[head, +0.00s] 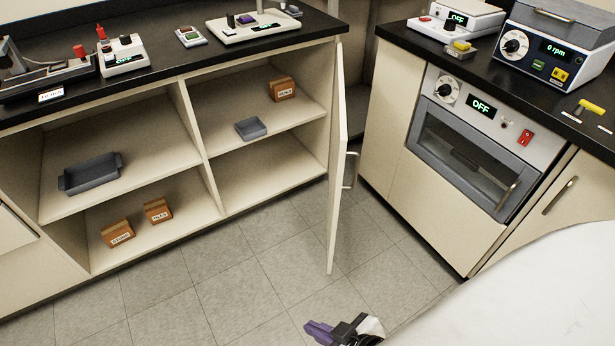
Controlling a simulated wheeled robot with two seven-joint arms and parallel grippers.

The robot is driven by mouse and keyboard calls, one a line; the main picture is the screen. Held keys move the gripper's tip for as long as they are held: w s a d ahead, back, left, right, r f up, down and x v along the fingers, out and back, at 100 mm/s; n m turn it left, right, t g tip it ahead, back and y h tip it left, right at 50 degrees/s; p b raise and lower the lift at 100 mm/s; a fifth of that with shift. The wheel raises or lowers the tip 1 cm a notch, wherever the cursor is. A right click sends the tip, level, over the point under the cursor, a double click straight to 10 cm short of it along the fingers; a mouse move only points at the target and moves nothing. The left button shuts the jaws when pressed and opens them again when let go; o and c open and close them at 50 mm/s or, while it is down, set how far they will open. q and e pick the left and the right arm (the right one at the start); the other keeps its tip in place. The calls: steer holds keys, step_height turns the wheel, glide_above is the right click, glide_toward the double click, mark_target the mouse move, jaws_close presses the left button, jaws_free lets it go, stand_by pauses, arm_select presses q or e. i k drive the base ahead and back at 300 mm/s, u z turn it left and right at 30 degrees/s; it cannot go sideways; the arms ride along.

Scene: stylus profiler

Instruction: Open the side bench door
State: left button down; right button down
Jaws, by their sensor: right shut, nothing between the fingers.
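A cream cabinet door (337,170) on the left-hand bench stands swung out, seen nearly edge-on, with its bar handle (349,170) on its right face. The shelves of that bench (197,140) are exposed to its left. My right gripper (318,331) has purple fingertips and is at the bottom edge of the view, below and apart from the door. It is shut and empty. My left gripper is not in view.
The right-hand bench has an oven (475,145) and a closed door with a handle (560,196). Shelves hold brown boxes (118,233) and grey trays (90,175). The tiled floor (240,265) between the benches is clear.

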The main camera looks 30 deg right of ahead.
mark_target(341, 162)
steer(key=u, duration=0.55)
steer(key=i, duration=0.95)
steer(key=z, duration=1.3)
